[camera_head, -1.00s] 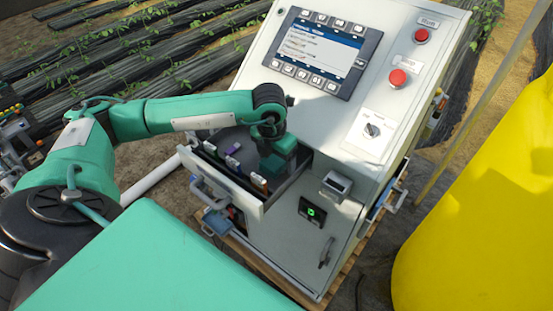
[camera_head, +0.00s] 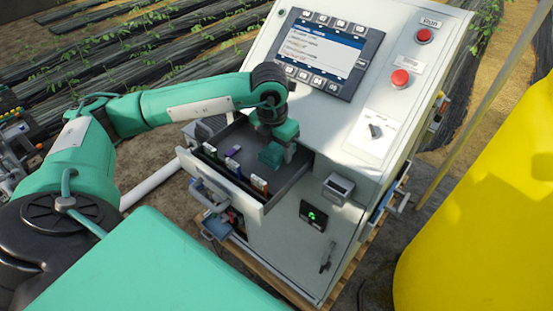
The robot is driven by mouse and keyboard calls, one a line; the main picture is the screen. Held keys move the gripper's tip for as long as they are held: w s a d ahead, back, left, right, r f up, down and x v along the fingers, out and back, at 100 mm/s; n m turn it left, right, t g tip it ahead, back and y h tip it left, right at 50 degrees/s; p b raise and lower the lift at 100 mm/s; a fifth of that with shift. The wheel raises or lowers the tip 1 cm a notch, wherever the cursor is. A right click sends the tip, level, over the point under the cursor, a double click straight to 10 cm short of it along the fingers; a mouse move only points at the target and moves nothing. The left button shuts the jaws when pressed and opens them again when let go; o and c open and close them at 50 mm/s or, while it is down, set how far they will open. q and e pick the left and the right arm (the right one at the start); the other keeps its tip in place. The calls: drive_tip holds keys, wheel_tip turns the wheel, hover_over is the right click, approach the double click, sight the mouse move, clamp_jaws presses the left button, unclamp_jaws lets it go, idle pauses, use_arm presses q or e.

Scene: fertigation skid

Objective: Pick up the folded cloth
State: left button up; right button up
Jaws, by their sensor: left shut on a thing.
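The folded cloth (camera_head: 270,155) is a small dark teal bundle over the open drawer (camera_head: 238,191) of the grey control cabinet. My left gripper (camera_head: 276,152) reaches down from above and is shut on the cloth. The cloth appears to hang just above the drawer floor; the exact gap is hard to tell. The fingers partly hide the cloth. My right gripper is not in view.
Several small coloured items (camera_head: 232,165) stand along the drawer's front side, with a purple one behind them. The cabinet front, with its screen (camera_head: 325,50) and red buttons (camera_head: 401,78), rises close behind the gripper. A yellow tank (camera_head: 490,200) stands at right.

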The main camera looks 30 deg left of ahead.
sight(277, 148)
use_arm(q)
wheel_tip(277, 148, up, 16)
drive_tip(key=b, duration=0.3)
drive_tip(key=shift+f, duration=0.2)
